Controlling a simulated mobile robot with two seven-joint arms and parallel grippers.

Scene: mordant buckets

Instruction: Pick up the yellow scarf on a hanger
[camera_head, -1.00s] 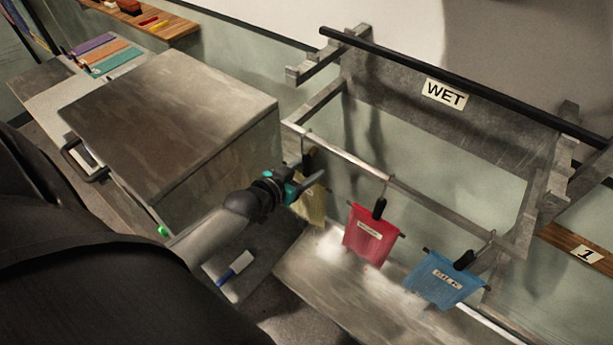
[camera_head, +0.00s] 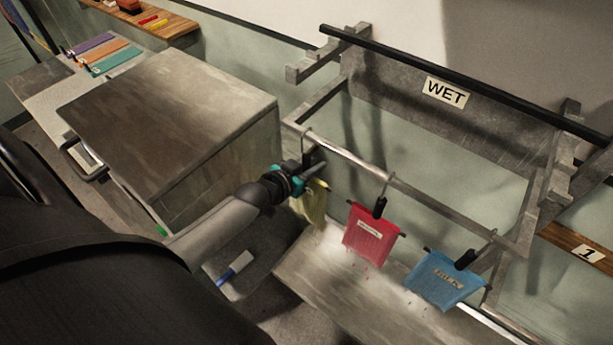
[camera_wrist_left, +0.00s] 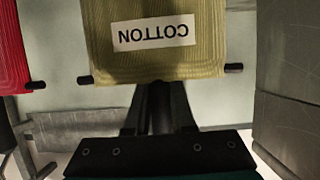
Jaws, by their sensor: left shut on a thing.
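The yellow scarf (camera_head: 314,204) hangs at the left end of the metal rail, below my left gripper (camera_head: 312,172). It hangs a little tilted, and the arm hides part of it. In the left wrist view the scarf (camera_wrist_left: 210,45) shows upside down, with a white COTTON label and dark bar ends at its sides. My left gripper (camera_wrist_left: 158,112) is shut on the dark stem of its hanger. The hanger's hook shows close to the rail; I cannot tell if it still rests on it. My right gripper is not in view.
A red scarf (camera_head: 370,238) and a blue scarf (camera_head: 440,282) hang farther right on the rail (camera_head: 410,190). A frame with a WET sign (camera_head: 446,92) stands behind. A large metal box (camera_head: 170,105) stands left, close to the arm. A metal trough (camera_head: 330,290) lies below.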

